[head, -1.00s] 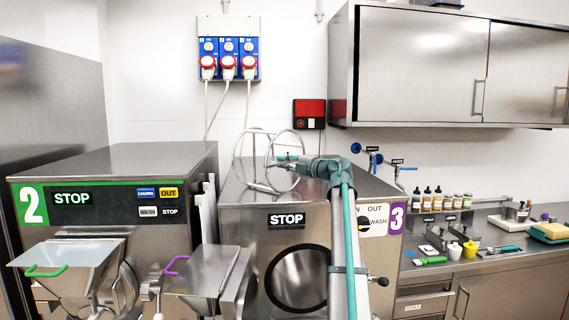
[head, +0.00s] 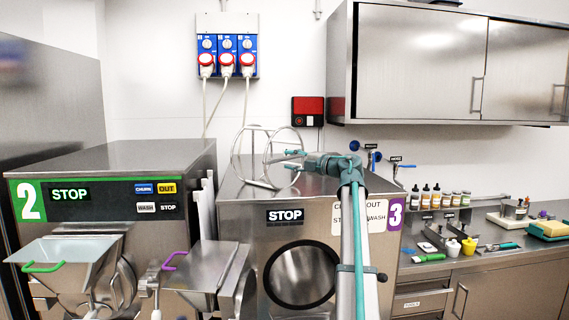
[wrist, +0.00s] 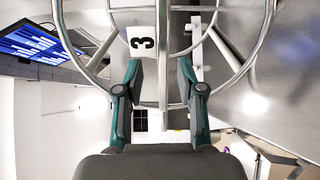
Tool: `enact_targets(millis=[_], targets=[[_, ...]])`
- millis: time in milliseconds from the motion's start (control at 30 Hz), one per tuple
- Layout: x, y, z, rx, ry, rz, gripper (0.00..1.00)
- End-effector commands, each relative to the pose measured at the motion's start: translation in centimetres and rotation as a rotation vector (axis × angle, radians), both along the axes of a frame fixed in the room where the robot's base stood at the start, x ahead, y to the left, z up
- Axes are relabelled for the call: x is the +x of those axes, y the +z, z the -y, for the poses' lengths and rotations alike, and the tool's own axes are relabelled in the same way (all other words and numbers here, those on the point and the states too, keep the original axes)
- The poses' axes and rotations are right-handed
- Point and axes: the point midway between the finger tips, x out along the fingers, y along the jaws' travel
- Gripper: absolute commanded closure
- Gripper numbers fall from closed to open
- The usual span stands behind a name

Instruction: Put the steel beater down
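The steel beater (head: 235,152), an open frame of bent steel loops and bars, is on top of machine 3 (head: 228,200); its lower bars appear to touch the steel top. In the wrist view the beater (wrist: 162,45) fills the upper part, with a thin bar running between my fingers. My gripper (head: 286,160) reaches in from the right at the beater. In the wrist view, my gripper (wrist: 160,78) has its two fingers apart, with a gap on each side of the bar. The exact contact under the beater is hard to see.
Machine 2 (head: 110,160) stands to the left, with steel hoppers in front. A wall cabinet (head: 420,60) hangs at the upper right. The counter (head: 480,262) at right holds bottles, cups and tools. A socket panel (head: 228,50) with hanging cables is on the back wall.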

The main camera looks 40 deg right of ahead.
Motion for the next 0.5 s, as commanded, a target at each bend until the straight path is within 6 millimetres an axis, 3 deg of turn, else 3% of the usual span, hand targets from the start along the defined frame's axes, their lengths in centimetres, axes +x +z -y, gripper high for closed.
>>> enact_targets(millis=[300, 500], targets=[[-5.9, -0.3, 1.3, 0.0, -0.001, 0.0, 0.61], [-7.6, -0.3, 1.8, 0.001, 0.0, 0.0, 0.61]])
